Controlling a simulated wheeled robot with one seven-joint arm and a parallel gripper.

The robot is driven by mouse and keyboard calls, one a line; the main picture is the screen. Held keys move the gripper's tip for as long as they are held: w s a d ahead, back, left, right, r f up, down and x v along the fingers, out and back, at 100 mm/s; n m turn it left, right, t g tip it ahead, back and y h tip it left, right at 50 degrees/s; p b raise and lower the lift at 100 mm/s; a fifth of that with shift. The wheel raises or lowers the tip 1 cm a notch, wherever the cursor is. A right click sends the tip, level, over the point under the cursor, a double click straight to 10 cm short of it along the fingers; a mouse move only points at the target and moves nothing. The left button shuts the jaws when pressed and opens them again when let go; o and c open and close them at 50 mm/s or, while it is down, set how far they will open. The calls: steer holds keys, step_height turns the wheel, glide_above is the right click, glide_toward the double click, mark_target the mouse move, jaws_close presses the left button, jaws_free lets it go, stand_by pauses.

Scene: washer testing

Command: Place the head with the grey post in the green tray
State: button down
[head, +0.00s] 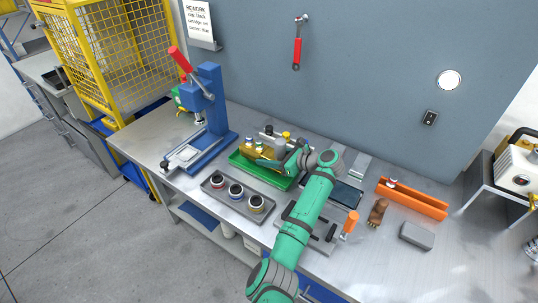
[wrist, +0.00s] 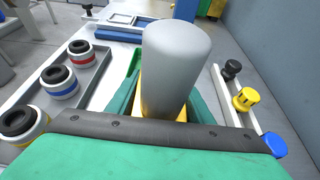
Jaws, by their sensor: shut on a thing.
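The head with the grey post is in my gripper (head: 275,160). Its thick grey post (wrist: 176,65) stands up large in the middle of the wrist view, with a yellow body (wrist: 150,112) partly showing below it. The green tray (head: 272,180) is on the bench below and around my gripper. A brass-yellow piece (head: 257,153) shows at the tray's left part. My gripper and the post hide much of the tray's inside, and I cannot tell whether the held head touches its floor.
A grey tray (head: 214,194) with three ringed cups lies in front of the green tray. A blue press (head: 211,110) stands at left. Behind the tray is a rack with black, yellow (wrist: 246,99) and blue knobs. An orange channel (head: 412,198) lies at right.

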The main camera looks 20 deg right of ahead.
steer(key=shift+a+f, duration=0.15)
steer(key=shift+f, duration=0.5)
steer(key=shift+a+f, duration=0.15)
steer(key=shift+f, duration=0.45)
steer(key=shift+d, duration=0.2)
steer(key=c, duration=0.9)
jaws_free()
steer(key=shift+s+f, duration=0.1)
steer(key=shift+f, duration=0.1)
steer(key=shift+v, duration=3.75)
steer(key=shift+a+r, duration=0.1)
steer(key=shift+r, duration=0.05)
